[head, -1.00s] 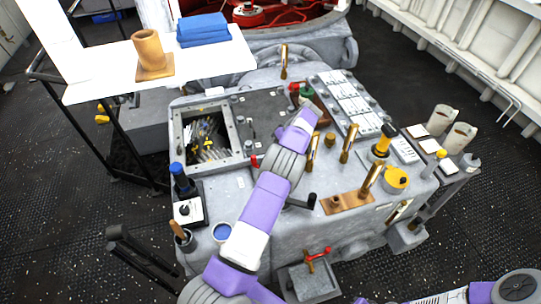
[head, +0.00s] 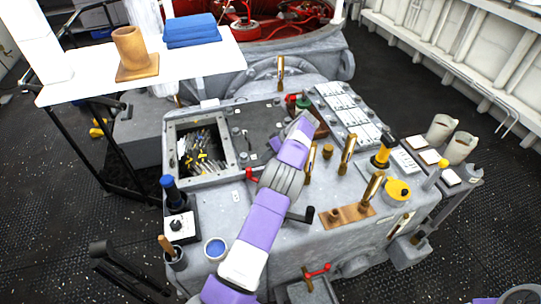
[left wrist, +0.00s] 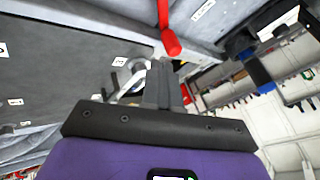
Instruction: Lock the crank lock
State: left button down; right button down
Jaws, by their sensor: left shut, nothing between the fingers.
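A red-handled lever (head: 252,174) is on the front edge of the dark panel, left of my forearm. A red grip (left wrist: 170,40) hangs just beyond my fingers in the left wrist view. I cannot tell for sure which part is the crank lock. A black-knobbed crank (head: 300,215) sticks out right of my forearm. My left gripper (head: 275,144) is over the dark panel, mostly hidden by my own wrist. Its fingers (left wrist: 160,75) are shut and empty, and appear apart from the red grip. A pale curved part (left wrist: 130,76) is partly hidden behind them. My right gripper is out of view.
An open bin of loose parts (head: 202,155) is left of the dark panel (head: 258,118). Brass levers (head: 347,153) and a yellow-topped part (head: 397,190) stand to the right. A blue-topped black handle (head: 170,190) stands at the left. A white shelf (head: 90,85) overhangs the back left.

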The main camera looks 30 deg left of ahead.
pick_arm(q)
jog(key=b+x, duration=0.1)
jog(key=x, duration=0.5)
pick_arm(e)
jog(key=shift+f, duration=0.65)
